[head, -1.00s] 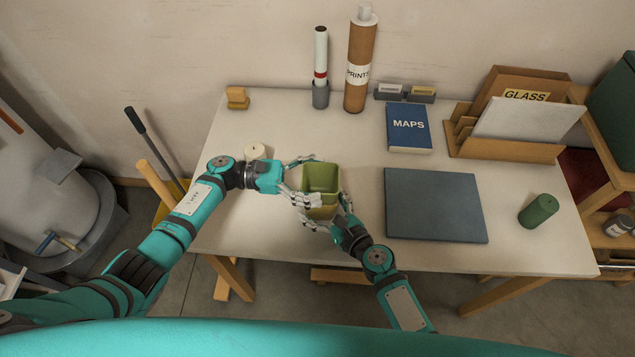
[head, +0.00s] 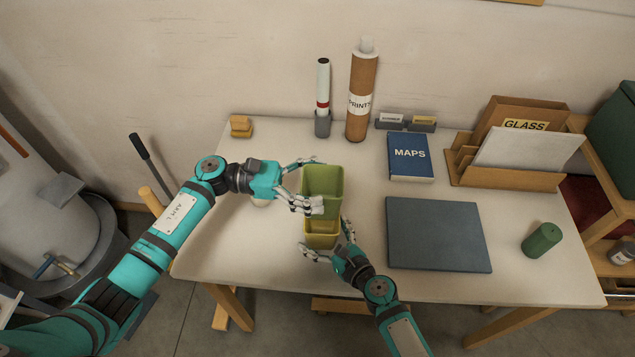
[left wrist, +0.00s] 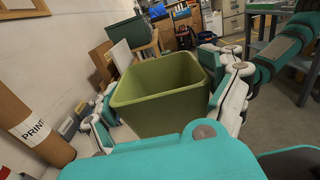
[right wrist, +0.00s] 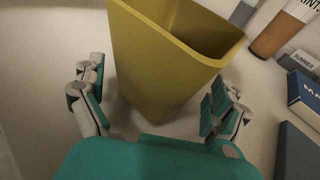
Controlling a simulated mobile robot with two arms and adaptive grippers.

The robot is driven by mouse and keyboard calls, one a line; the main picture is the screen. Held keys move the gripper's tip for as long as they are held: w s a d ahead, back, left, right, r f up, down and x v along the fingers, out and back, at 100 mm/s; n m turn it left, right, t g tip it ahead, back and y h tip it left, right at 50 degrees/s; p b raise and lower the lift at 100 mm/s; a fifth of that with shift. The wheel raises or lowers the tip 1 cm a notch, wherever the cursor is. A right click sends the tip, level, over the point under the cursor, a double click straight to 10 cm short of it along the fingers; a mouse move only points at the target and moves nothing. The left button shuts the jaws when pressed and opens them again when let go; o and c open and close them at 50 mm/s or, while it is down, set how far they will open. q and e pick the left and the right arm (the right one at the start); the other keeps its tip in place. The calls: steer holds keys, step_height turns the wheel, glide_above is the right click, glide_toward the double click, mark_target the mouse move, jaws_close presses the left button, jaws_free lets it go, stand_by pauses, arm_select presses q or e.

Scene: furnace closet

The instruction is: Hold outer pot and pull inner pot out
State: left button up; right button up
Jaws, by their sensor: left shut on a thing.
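The green inner pot (head: 322,181) is square and open-topped, and sits between the fingers of my left gripper (head: 316,184), which is shut on it. It is upright in the left wrist view (left wrist: 158,105). The yellow outer pot (head: 322,240) shows just below and nearer to me in the head view, partly covered by the green pot and fingers. In the right wrist view the yellow pot (right wrist: 160,60) stands upright, and no green pot shows in the visible part of its mouth. My right gripper (head: 325,238) is open, with its fingers apart on either side of the yellow pot.
The white table (head: 250,265) has a dark grey mat (head: 438,234) right of the pots, a blue MAPS book (head: 410,157) and a green cylinder (head: 542,240). A PRINTS tube (head: 361,95) stands behind. The front left tabletop is clear.

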stand_by(0.3)
steer(key=v, duration=1.2)
steer(key=shift+r, duration=0.1)
